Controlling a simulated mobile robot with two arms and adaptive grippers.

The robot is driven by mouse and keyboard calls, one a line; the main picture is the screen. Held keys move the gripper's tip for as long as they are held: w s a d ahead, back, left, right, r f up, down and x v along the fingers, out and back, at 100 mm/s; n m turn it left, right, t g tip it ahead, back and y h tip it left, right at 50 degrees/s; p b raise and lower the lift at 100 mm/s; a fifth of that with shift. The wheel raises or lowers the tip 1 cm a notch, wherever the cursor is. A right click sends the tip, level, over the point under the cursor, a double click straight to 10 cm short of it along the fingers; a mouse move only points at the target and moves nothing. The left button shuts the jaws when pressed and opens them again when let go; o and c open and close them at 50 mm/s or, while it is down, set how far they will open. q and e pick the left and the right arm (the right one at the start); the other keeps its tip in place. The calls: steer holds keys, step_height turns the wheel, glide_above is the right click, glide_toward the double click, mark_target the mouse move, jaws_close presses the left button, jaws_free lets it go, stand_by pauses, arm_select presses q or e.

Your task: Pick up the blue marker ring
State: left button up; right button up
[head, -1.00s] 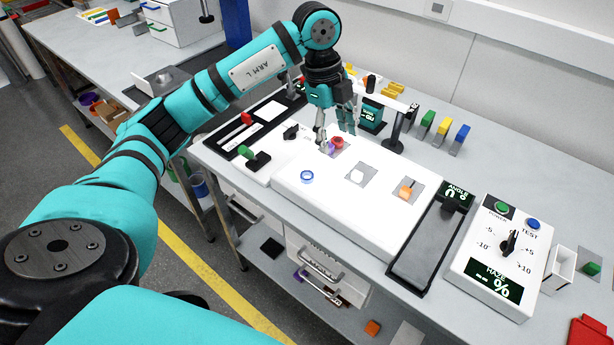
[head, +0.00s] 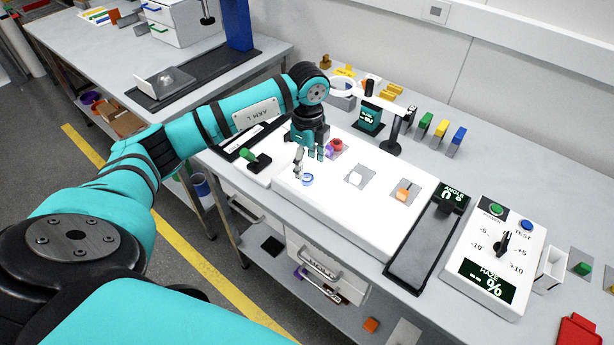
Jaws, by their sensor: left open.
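The blue marker ring (head: 307,180) lies flat on the white lit panel (head: 340,212), near its left front part. My left gripper (head: 308,166) is open and points down just behind and above the ring. One fingertip shows close to the ring's left rear side; I cannot tell whether it touches. No part of the ring seems held. My right gripper is not in view.
A red ring (head: 337,145) and a purple piece sit behind the gripper. A magnifier stand (head: 396,135) rises behind.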

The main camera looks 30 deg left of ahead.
mark_target(308, 178)
arm_select(q)
step_height(308, 178, down, 4)
steer(key=shift+f+p, duration=0.25)
steer(key=shift+p, duration=0.8)
steer(key=shift+f, duration=0.3)
steer(key=c, duration=0.9)
steer(key=shift+o, duration=0.2)
steer(key=shift+r, duration=0.2)
